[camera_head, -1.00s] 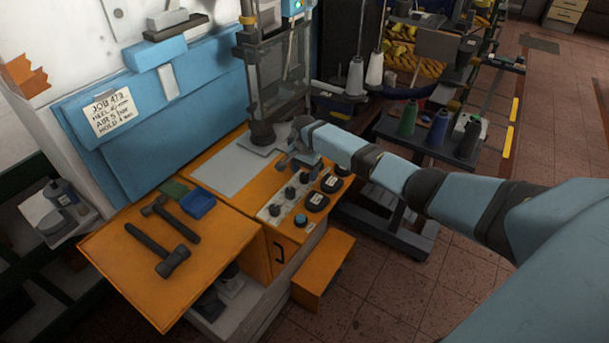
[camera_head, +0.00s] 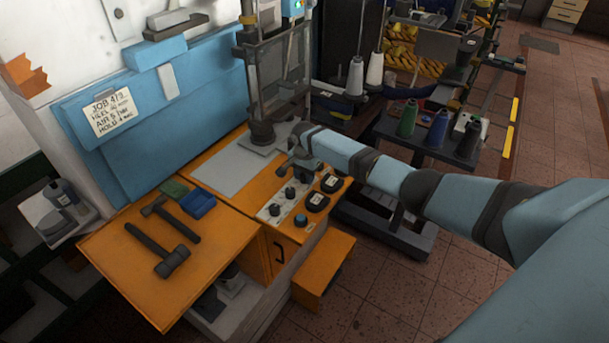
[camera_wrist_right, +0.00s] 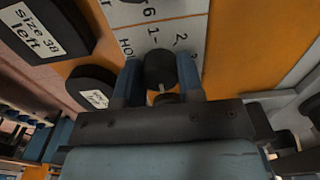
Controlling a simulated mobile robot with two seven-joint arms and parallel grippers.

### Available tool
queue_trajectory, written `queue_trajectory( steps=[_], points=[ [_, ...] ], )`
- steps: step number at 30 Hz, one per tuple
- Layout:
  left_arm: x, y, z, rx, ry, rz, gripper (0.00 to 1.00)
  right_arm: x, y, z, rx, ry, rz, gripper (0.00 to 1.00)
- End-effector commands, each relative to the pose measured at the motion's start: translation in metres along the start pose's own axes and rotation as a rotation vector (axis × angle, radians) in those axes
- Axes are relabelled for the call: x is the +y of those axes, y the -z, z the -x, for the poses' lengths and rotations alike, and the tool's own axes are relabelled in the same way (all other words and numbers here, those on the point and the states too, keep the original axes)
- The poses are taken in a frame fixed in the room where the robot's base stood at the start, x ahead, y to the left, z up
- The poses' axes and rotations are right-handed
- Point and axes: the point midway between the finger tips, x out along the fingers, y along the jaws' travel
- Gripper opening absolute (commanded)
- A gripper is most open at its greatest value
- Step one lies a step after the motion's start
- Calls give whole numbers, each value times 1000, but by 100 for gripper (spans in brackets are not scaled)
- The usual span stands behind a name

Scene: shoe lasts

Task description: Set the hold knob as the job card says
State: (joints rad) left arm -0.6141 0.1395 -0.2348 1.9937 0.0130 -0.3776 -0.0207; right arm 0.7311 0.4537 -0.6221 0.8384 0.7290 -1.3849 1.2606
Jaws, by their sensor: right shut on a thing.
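My right gripper (camera_head: 303,166) is at the far end of the white control panel (camera_head: 271,213), pointing down. In the right wrist view its two blue fingers (camera_wrist_right: 160,80) are closed on the sides of a black round knob (camera_wrist_right: 160,66). Beside the knob the panel shows "HOL", partly cut off, and the numbers 1, 2 and others around it. A pale mark shows at the knob's lower side. The job card (camera_head: 112,112) on the blue board has a HOLD line that seems to read 4, in small blurred print. My left gripper is out of view.
More black knobs (camera_head: 290,192) and a blue button (camera_head: 300,220) sit on the panel. Dark blocks (camera_head: 317,201) lie beside it; one reads "size 38 left" (camera_wrist_right: 35,30) in the wrist view.

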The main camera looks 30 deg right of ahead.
Motion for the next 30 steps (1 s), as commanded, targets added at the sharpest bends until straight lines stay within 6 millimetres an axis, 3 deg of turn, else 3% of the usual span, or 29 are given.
queue_trajectory(
  steps=[16, 30],
  points=[
    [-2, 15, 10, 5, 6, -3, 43, 0, 0, 2, 0, -1, 353, 11],
    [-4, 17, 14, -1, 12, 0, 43, 0, 0, 1, 0, -1, 680, 11]
  ],
)
